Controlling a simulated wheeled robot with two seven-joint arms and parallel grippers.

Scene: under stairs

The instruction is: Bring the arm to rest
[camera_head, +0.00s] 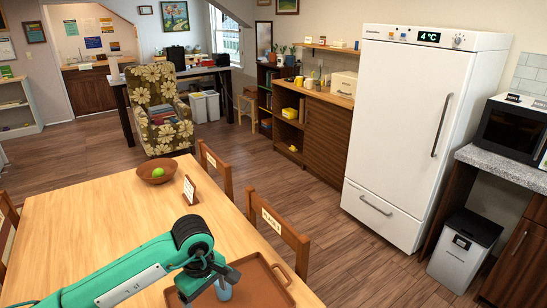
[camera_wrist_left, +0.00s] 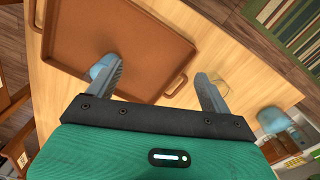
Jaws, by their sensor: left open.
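My left arm reaches in from the lower left in the head view. Its gripper (camera_head: 211,284) is over the wooden table (camera_head: 90,225), at the left edge of the brown tray (camera_head: 262,284). In the left wrist view, the gripper (camera_wrist_left: 157,72) is open with nothing between its fingers. The tray (camera_wrist_left: 125,35) lies beyond and below the fingers. A light blue cup-like item (camera_wrist_left: 101,68) is partly hidden behind the left finger. A blue item (camera_head: 223,291) also shows by the gripper in the head view. My right gripper is in neither view.
A brown bowl (camera_head: 157,171) with a green fruit and a small sign (camera_head: 190,189) stand farther back on the table. Chairs (camera_head: 278,229) line its right side. In the wrist view, a clear glass (camera_wrist_left: 221,86) and another blue item (camera_wrist_left: 273,120) stand right of the tray.

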